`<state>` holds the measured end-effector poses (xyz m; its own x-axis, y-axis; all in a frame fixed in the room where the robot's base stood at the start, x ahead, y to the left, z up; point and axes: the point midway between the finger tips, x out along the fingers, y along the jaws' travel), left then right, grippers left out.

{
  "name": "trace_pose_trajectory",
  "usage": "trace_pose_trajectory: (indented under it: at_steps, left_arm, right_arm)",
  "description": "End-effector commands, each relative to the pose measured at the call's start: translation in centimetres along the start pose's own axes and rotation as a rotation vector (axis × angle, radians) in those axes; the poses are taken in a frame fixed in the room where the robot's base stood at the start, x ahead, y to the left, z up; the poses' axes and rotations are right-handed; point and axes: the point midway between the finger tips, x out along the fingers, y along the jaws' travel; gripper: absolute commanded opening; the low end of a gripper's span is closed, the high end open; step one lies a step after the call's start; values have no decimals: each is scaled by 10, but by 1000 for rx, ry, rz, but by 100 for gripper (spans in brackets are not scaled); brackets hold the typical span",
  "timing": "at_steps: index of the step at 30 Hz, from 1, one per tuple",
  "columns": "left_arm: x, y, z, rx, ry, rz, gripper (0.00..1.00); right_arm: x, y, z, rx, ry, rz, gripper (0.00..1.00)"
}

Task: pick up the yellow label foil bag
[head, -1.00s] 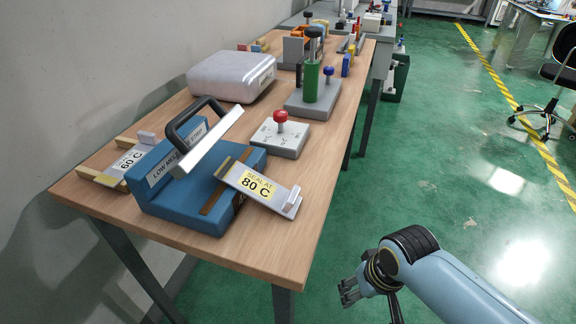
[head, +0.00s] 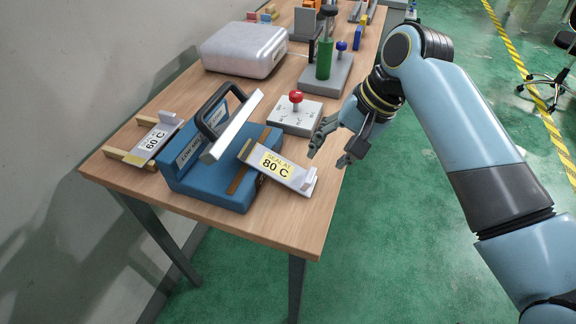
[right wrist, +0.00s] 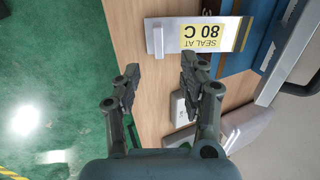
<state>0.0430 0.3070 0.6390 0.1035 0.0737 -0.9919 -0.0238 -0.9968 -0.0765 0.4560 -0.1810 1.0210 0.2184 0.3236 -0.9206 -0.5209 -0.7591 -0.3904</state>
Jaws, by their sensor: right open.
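The yellow label foil bag (head: 277,168) is a silvery flat bag with a yellow "SEAL AT 80 C" label. It lies tilted, one end on the blue sealer (head: 208,180) and the other over the table's right part. It also shows in the right wrist view (right wrist: 195,36), upside down, beyond the fingertips. My right gripper (head: 330,152) is open and empty, above the table's right edge, just right of and behind the bag's near end, apart from it. It also shows in the right wrist view (right wrist: 158,75). My left gripper is not in view.
A second foil bag marked 60 C (head: 155,141) lies on wooden strips left of the sealer. A grey box with a red knob (head: 294,117) stands close to my right gripper. A silver case (head: 243,50) and a green-handled press (head: 324,62) stand farther back on the table (head: 262,228).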

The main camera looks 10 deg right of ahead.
Motion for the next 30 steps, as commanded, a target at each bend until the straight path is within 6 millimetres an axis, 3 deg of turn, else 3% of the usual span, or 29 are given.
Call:
trace_pose_trajectory:
  at_steps: [3,11,18,27,30]
  left_arm:
    - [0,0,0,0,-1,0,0]
    - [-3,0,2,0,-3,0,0]
    - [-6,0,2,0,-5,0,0]
    - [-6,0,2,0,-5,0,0]
    - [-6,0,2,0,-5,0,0]
  right_arm:
    - [21,0,1,1,-3,1,42]
    - [46,1,2,-1,-2,2,42]
    - [82,1,3,-2,0,1,42]
    - [88,2,3,-3,2,2,42]
    - [88,2,3,-3,2,2,29]
